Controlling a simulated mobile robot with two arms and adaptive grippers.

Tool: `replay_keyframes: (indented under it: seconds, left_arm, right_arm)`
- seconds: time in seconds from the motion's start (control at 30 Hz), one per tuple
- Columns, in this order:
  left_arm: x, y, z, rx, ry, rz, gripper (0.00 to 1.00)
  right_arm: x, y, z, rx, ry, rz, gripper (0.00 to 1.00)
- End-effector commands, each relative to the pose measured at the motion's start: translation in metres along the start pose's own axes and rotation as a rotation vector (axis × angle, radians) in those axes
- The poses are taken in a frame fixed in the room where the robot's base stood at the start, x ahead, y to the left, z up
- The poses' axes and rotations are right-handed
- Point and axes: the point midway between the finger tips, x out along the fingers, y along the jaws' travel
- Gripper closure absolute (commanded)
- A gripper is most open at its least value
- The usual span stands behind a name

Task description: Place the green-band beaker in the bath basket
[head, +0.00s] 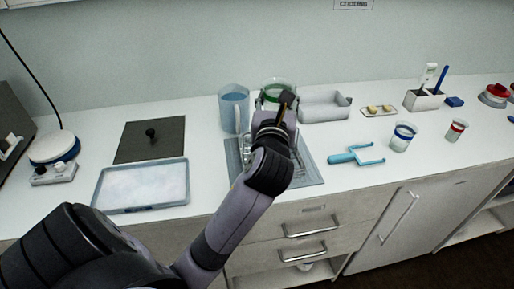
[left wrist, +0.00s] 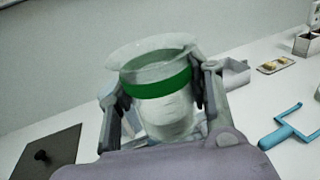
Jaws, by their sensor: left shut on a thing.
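The green-band beaker (head: 279,84) is clear glass with a green band. In the left wrist view, the beaker (left wrist: 158,89) sits between the two fingers of my left gripper (left wrist: 161,96), which is shut on it. The beaker is roughly upright, slightly tilted in that picture, with its rim up. In the head view, my left gripper (head: 277,100) is above the back part of a sunken metal bath (head: 309,174) in the counter. My forearm covers much of the bath, and I cannot make out the basket clearly. My right gripper is not in view.
A blue jug (head: 234,108) stands close left of the beaker, and a grey bin (head: 326,106) close right. A knobbed dark lid (head: 136,149) and shallow tray (head: 98,198) lie left. A blue forked tool (head: 345,158), blue-band beaker (head: 402,138) and red-band beaker (head: 456,131) are right.

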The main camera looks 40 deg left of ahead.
Motion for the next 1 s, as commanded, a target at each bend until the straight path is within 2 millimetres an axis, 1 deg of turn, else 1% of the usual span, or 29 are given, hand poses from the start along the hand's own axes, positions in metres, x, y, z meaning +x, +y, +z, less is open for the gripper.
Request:
replay_keyframes:
  seconds: [0.03,0.1,0.3,0.4,0.53,0.77,0.9,1.0]
  left_arm:
    - [0.0,0.0,-0.018,0.003,0.009,0.0,0.84]
    - [0.0,0.0,-0.038,0.003,0.01,0.001,0.84]
    - [-0.001,0.0,-0.092,0.002,0.009,0.002,0.84]
    - [-0.001,0.0,-0.116,0.002,0.008,0.001,0.84]
    - [-0.001,0.0,-0.135,0.001,0.005,0.001,0.84]
    - [-0.001,0.0,-0.15,0.0,0.003,0.001,0.84]
    - [-0.001,0.0,-0.173,0.002,0.006,0.001,0.84]
    - [-0.001,0.0,-0.185,0.001,0.004,0.001,0.84]
  right_arm:
    - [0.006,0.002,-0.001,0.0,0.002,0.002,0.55]
    - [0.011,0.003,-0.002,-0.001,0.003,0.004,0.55]
    - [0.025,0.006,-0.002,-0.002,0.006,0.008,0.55]
    - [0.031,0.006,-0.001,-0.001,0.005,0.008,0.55]
    - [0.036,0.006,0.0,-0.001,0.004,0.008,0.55]
    - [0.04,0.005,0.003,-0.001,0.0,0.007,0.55]
    - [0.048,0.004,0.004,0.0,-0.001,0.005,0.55]
    - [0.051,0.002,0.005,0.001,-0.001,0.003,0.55]
